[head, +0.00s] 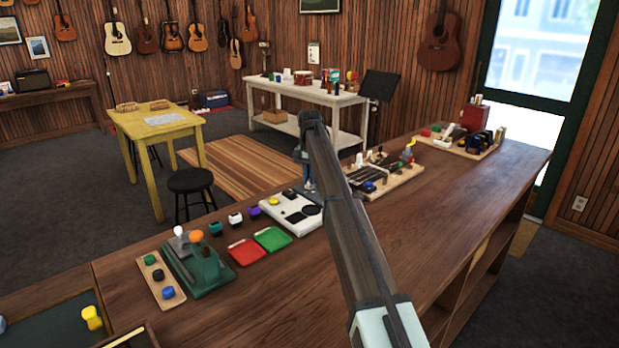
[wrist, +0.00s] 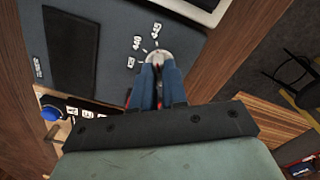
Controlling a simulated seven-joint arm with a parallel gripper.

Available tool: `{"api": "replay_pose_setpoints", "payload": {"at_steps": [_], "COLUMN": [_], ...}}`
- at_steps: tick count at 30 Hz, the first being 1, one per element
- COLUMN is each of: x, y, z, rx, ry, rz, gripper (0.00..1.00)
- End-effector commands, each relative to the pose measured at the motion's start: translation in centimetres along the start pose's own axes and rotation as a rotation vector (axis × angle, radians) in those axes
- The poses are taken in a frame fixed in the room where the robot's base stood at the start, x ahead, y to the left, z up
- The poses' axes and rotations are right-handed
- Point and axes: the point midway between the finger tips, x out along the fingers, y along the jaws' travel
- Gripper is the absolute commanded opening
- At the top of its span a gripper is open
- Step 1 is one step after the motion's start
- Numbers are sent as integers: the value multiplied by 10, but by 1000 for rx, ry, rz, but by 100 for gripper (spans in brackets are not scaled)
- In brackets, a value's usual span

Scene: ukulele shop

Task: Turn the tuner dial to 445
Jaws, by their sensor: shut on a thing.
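The tuner's dark grey panel (wrist: 105,60) fills the upper middle of the wrist view, with a darker rectangle (wrist: 72,50) on it. The pale round dial (wrist: 158,55) sits near the panel's right side, with several small white number labels (wrist: 137,42) around it. The labels are too small and tilted to read surely, and the dial's pointer cannot be made out. My gripper (wrist: 158,72) has its blue fingers closed on the dial. In the head view my gripper (head: 309,184) reaches down at the counter's far edge; my arm hides the dial there.
A white device (head: 293,212) stands left of my gripper, and a board with small parts (head: 385,180) stands to its right. The board's blue knob (wrist: 50,113) shows in the wrist view. The counter's right front is clear.

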Motion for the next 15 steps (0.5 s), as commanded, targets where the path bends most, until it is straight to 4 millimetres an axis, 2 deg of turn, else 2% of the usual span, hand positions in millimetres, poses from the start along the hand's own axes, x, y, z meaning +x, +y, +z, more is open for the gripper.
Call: {"api": "replay_pose_setpoints", "payload": {"at_steps": [15], "x": [0], "y": [0], "z": [0], "rx": [39], "ry": [1], "rz": [0], "gripper": [0]}}
